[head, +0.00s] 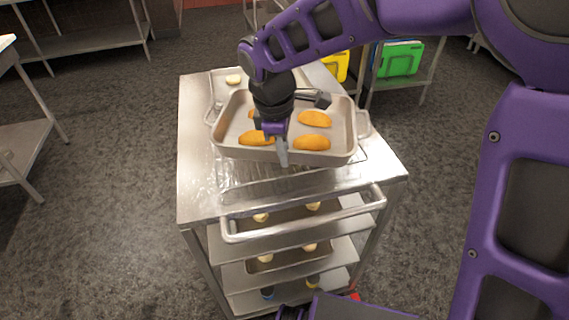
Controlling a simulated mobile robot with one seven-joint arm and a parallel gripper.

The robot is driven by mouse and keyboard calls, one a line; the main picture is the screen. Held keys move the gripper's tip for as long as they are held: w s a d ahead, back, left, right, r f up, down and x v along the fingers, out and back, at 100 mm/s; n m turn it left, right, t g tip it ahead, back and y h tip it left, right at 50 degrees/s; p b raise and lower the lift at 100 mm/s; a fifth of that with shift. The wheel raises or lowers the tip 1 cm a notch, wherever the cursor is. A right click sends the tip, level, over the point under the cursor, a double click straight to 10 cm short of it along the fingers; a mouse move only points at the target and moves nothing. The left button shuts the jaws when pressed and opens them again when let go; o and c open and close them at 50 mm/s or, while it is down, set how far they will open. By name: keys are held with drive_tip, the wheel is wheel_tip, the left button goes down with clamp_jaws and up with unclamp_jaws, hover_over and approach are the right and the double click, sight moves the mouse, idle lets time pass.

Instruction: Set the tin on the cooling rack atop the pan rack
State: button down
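The tin (229,145) is a grey metal roasting pan with side handles and several orange-brown pieces inside. In the head view it is over the pan rack's steel top (197,150). The cooling rack (238,178) is a wire grid on that top; its front part shows and the tin hides the rest. I cannot tell whether the tin touches the wires. My gripper (276,148) points down at the middle of the tin's front wall and appears shut on it. One finger shows outside the wall; the other is hidden.
A tray with a pale roll (233,80) lies behind the tin. A front rail (300,222) and lower shelves with trays of rolls are below. Steel tables stand left and behind, one with a green board (400,59). Bare floor surrounds the pan rack.

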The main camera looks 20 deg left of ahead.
sight(286, 176)
drive_tip(key=shift+f, duration=1.8)
drive_tip(key=shift+f+b, duration=0.15)
drive_tip(key=shift+b, duration=0.15)
drive_tip(key=c, duration=1.1)
unclamp_jaws()
drive_tip(key=shift+o, duration=0.2)
wheel_tip(286, 176, up, 12)
drive_tip(key=s+p, duration=0.1)
drive_tip(key=shift+s+a+p, duration=0.3)
drive_tip(key=shift+s+a, duration=0.05)
drive_tip(key=shift+a, duration=0.1)
